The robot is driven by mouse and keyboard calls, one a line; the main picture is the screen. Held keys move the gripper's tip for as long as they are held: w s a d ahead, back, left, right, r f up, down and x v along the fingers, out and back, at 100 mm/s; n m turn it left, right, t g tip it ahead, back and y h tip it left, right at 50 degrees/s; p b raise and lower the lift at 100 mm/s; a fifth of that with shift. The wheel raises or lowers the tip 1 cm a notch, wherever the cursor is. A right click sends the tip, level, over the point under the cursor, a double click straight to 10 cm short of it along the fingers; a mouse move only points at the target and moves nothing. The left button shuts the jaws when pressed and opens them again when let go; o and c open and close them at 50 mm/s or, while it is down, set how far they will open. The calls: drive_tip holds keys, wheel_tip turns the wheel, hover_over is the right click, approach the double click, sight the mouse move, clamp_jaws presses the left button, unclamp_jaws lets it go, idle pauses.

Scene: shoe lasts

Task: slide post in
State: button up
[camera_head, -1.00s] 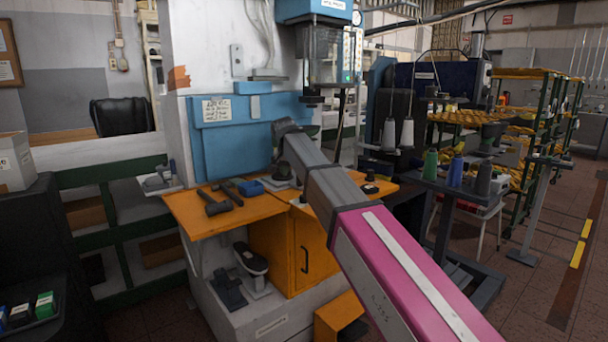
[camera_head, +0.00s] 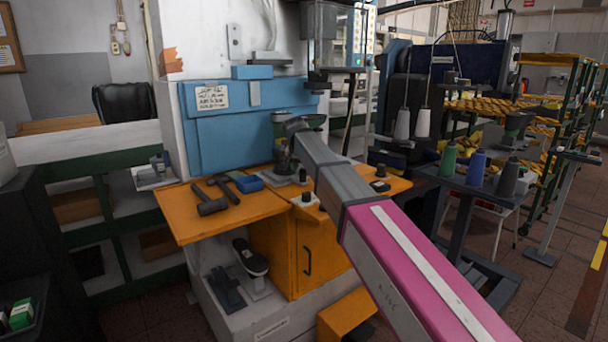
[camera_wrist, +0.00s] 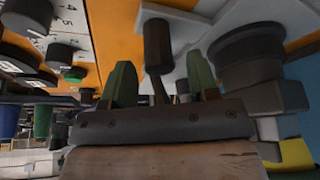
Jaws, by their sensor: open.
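In the wrist view, a dark post-like cylinder (camera_wrist: 157,45) on a thin stem shows between the two green fingertips of my gripper (camera_wrist: 162,85). The fingers are apart, one on each side of it. I cannot tell whether either touches it, and its lower end is hidden behind the gripper body. A pale grey plate (camera_wrist: 182,17) lies behind the cylinder. In the head view, my gripper (camera_head: 293,124) is over the orange worktop in front of the blue box; its fingers are too small to read there, and the arm hides part of the spot.
The orange worktop (camera_head: 190,230) carries a hammer (camera_head: 207,204), a blue block (camera_head: 249,184) and small black-knobbed parts (camera_head: 306,198). A wide dark round part (camera_wrist: 248,50) stands close on the right in the wrist view. A white panel with knobs (camera_wrist: 62,12) is at left. Thread spools (camera_head: 477,167) stand farther right.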

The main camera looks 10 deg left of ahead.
drive_tip(key=shift+x, duration=1.6)
clamp_jaws()
drive_tip(key=w+d, duration=0.8)
drive_tip(key=w, duration=0.1)
drive_tip(key=w+d, duration=0.4)
drive_tip(key=w, duration=0.1)
drive_tip(key=shift+r, duration=0.1)
unclamp_jaws()
drive_tip(key=shift+w+d, duration=0.1)
